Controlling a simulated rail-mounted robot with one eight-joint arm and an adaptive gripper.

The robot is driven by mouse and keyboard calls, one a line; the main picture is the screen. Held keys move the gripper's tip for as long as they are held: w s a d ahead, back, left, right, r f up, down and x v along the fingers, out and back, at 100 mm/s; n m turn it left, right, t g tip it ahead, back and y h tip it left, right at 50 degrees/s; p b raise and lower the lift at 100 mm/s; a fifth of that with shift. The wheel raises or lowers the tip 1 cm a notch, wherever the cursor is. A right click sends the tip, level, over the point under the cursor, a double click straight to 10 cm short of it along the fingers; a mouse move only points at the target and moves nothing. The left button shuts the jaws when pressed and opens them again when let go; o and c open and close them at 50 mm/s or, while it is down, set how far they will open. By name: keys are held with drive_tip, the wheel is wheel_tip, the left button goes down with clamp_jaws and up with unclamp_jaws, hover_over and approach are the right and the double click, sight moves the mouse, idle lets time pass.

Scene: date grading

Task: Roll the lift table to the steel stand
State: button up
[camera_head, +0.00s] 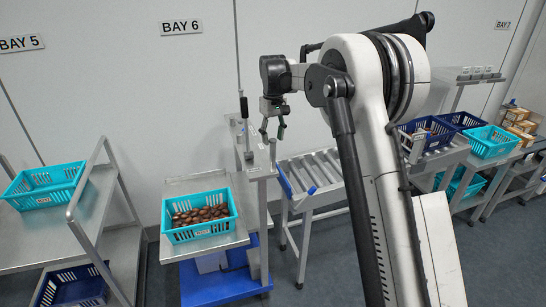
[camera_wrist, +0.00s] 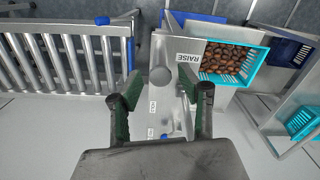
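The lift table has a steel top (camera_head: 176,250) above a blue base (camera_head: 212,288) in the head view. A turquoise crate (camera_head: 200,230) of brown dates stands on it. The crate also shows in the wrist view (camera_wrist: 256,66), at upper right. I cannot tell which frame is the steel stand.
A roller conveyor (camera_head: 312,175) stands right of the lift table. A steel two-shelf rack (camera_head: 110,190) with a turquoise crate (camera_head: 45,184) stands at left. Blue and turquoise crates (camera_head: 488,142) fill racks at right. A "RAISE" label (camera_wrist: 188,50) shows near the post.

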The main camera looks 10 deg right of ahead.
hover_over(273, 171)
drive_tip(key=w, duration=0.1)
wheel_tip(273, 171, down, 9)
drive_tip(key=shift+d+r+p, duration=0.15)
drive_tip(key=shift+p, duration=0.3)
clamp_jaws()
